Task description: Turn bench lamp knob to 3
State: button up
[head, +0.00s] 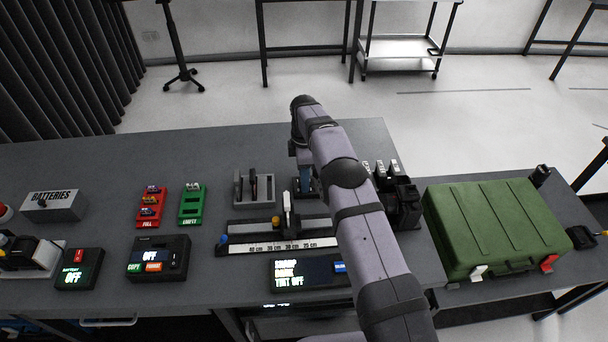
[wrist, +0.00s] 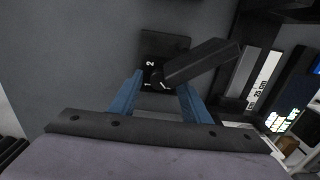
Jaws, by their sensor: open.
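The bench lamp knob (wrist: 200,62) shows in the wrist view as a dark, bar-shaped handle slanting to the upper right. It sits over a dark plate (wrist: 165,42) with a white 1 and 2 at its left; no 3 is visible. My gripper (wrist: 160,81) is open, its blue fingers on either side of the knob's lower end. I cannot tell whether they touch it. In the head view, my gripper (head: 304,178) reaches down to the bench beside the ruler, and my arm hides most of the knob.
A ruler fixture (head: 245,247) and a display box (head: 305,273) with a line reading TINT OFF lie in front. A slotted grey holder (head: 254,190) is to the left. Dark upright devices (head: 400,200) and a green case (head: 495,225) are to the right. The bench behind is clear.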

jog(key=shift+c, duration=0.3)
jog(key=c, duration=1)
jog(key=shift+f+m, duration=0.1)
jog(key=shift+m, duration=0.2)
jog(key=shift+m+b, duration=0.65)
jog(key=shift+m, duration=0.25)
jog(key=m, duration=0.2)
jog(key=shift+m, duration=0.3)
jog(key=m, duration=0.5)
jog(key=shift+m+b, duration=0.35)
jog(key=shift+m, duration=0.05)
